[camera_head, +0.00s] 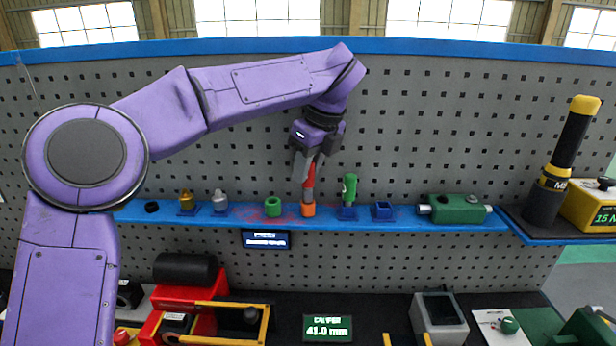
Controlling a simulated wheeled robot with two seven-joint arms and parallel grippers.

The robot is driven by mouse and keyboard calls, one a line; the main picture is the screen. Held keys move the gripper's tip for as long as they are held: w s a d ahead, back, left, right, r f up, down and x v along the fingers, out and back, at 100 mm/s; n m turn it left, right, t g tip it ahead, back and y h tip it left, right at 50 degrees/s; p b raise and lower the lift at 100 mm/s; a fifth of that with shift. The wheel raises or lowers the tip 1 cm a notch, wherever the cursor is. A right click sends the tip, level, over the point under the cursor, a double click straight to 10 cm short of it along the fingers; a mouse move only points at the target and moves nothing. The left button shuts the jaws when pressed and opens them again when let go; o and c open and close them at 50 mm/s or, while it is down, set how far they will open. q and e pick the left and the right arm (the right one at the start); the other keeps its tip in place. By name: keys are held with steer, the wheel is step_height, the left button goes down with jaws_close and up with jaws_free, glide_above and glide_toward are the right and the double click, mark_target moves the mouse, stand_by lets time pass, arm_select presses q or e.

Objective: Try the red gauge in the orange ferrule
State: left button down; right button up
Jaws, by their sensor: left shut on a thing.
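My left gripper (308,170) hangs above the blue shelf, pointing down, shut on the red gauge (309,187). The gauge is upright, and its lower end meets the orange ferrule (308,210) on the shelf. I cannot tell how far it sits inside the ferrule. The fingers cover part of the gauge. A green ferrule (273,207) stands just left of the orange one. A green gauge (349,188) stands upright in a blue holder (346,212) to the right. My right gripper does not show.
The blue shelf (400,223) also carries an empty blue holder (382,211), a green block (457,209), and gold (187,201) and silver (220,201) pieces. A grey pegboard (430,130) stands behind. Below are a red and yellow frame (205,310) and a display (328,328) reading 41.0 mm.

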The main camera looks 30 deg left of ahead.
arm_select(q)
steer(key=shift+s+r+p, duration=0.1)
steer(key=shift+r+p, duration=1.4)
steer(key=shift+r, duration=0.65)
